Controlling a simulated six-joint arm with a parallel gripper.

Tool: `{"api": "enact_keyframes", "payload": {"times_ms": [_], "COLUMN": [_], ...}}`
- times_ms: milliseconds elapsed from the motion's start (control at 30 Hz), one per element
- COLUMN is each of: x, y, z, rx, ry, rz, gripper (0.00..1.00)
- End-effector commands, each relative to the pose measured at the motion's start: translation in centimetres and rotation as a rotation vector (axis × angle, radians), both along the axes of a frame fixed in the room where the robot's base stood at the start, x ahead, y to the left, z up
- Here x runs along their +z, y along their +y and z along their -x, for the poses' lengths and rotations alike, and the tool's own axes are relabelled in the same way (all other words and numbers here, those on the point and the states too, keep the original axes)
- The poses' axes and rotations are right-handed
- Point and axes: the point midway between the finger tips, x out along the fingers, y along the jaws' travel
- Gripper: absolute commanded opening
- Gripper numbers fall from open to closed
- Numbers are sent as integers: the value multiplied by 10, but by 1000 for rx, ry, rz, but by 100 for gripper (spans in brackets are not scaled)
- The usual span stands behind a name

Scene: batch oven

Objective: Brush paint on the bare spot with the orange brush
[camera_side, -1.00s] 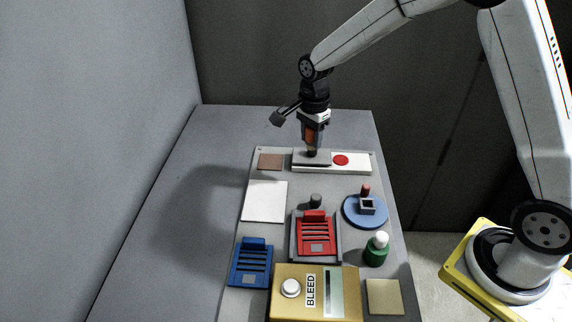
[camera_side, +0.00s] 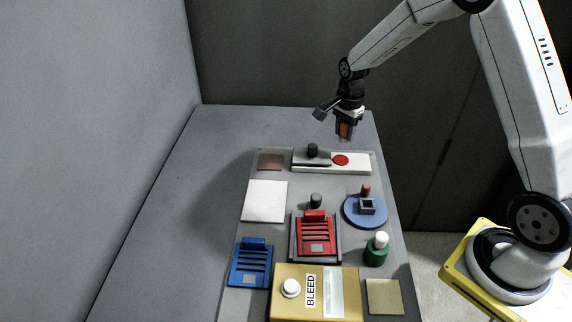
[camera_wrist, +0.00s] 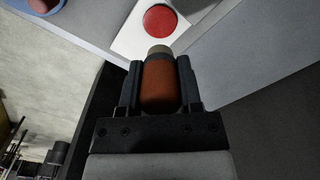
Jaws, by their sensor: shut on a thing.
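My gripper (camera_side: 345,130) is shut on the orange brush (camera_wrist: 162,85); the brush's orange handle sits between the two fingers, with a tan tip (camera_wrist: 159,50) pointing out. In the side view the brush points down, apart from and above the right part of a white strip (camera_side: 360,168). A red round spot (camera_side: 341,160) lies on that strip, and it also shows just beyond the brush tip in the wrist view (camera_wrist: 160,18). I cannot tell which mark is the bare spot.
A grey slab (camera_side: 300,160) with a black knob (camera_side: 312,150) covers the strip's left part. Nearby are a brown square (camera_side: 271,161), white panel (camera_side: 265,201), blue disc (camera_side: 352,217) with a small holder, red unit (camera_side: 315,236), green bottle (camera_side: 376,252) and yellow BLEED box (camera_side: 318,300).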

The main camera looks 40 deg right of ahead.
Motion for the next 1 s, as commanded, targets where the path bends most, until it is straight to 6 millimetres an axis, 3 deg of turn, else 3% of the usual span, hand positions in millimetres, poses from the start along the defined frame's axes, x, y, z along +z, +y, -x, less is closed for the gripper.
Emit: {"api": "enact_keyframes", "payload": {"times_ms": [700,1000], "x": [-48,-58], "y": [0,0], "z": [0,0], "rx": [0,0], "ry": [2,1], "rz": [0,0], "gripper": [0,0]}}
